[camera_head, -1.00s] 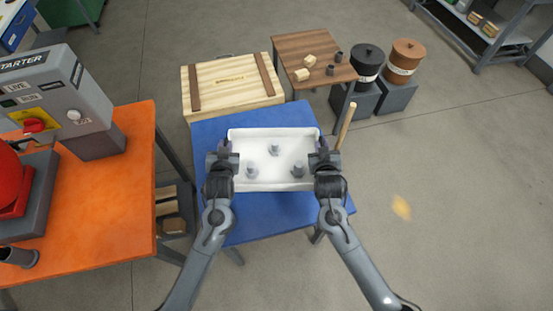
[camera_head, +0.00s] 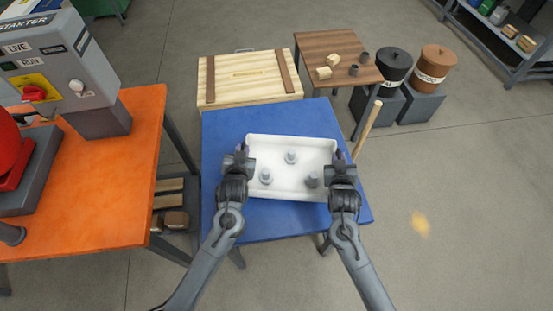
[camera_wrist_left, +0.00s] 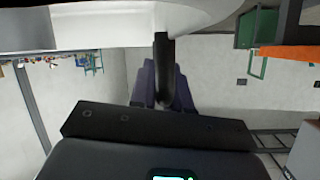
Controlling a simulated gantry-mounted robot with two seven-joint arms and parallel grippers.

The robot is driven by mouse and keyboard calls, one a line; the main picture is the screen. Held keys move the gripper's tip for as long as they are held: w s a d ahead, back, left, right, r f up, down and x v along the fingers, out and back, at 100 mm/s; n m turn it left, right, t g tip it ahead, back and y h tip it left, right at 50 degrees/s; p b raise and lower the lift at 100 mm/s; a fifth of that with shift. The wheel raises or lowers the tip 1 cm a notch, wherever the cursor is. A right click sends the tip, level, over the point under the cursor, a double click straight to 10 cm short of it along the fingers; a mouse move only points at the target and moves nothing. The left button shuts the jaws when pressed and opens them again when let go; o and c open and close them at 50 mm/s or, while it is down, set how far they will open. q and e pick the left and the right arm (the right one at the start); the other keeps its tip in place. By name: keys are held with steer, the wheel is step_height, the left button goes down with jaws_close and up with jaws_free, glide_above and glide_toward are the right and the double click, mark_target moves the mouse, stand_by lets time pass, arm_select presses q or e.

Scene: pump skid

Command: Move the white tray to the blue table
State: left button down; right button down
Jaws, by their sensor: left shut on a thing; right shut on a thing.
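The white tray (camera_head: 292,190) is over the blue table (camera_head: 225,125) in the head view, with three grey fittings (camera_head: 290,157) standing inside it. I cannot tell whether its underside touches the table. My left gripper (camera_head: 241,160) is shut on the tray's left end. My right gripper (camera_head: 338,168) is shut on its right end. In the left wrist view the tray's white edge (camera_wrist_left: 100,32) runs across the top, with my left gripper's dark fingers (camera_wrist_left: 164,75) at it.
The orange table (camera_head: 105,190) with a grey starter box (camera_head: 55,70) stands to the left. A wooden crate (camera_head: 250,82) and a brown table (camera_head: 315,45) stand behind the blue table. A wooden handle (camera_head: 368,128) rises at its right edge.

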arm_select(q)
steer(key=shift+f, duration=0.15)
arm_select(e)
steer(key=shift+f, duration=0.15)
